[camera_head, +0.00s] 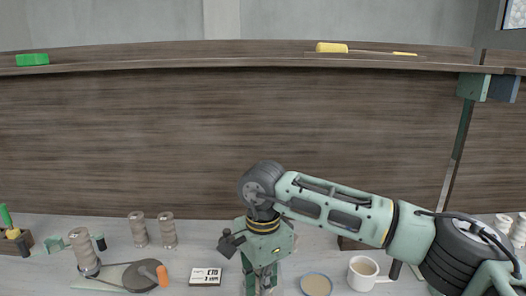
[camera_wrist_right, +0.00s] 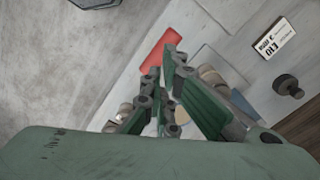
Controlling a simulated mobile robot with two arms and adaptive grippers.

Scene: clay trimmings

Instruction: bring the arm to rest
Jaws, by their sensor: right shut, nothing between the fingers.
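My right arm comes in from the right in the head view, bent at a dark joint. Its green gripper (camera_head: 262,284) points down over the middle of the worktop, close to the bottom edge of the picture. In the wrist view the two fingers of this gripper (camera_wrist_right: 163,80) are shut with nothing held between them. The fingertips' height above the worktop is hard to tell. My left gripper is not in view.
A white label card (camera_head: 205,277) lies left of the gripper. A shallow blue-rimmed dish (camera_head: 316,285) and a filled mug (camera_head: 362,273) stand to its right, below my forearm. Several ribbed spools (camera_head: 139,229) stand at left. A wooden panel (camera_head: 200,140) rises behind.

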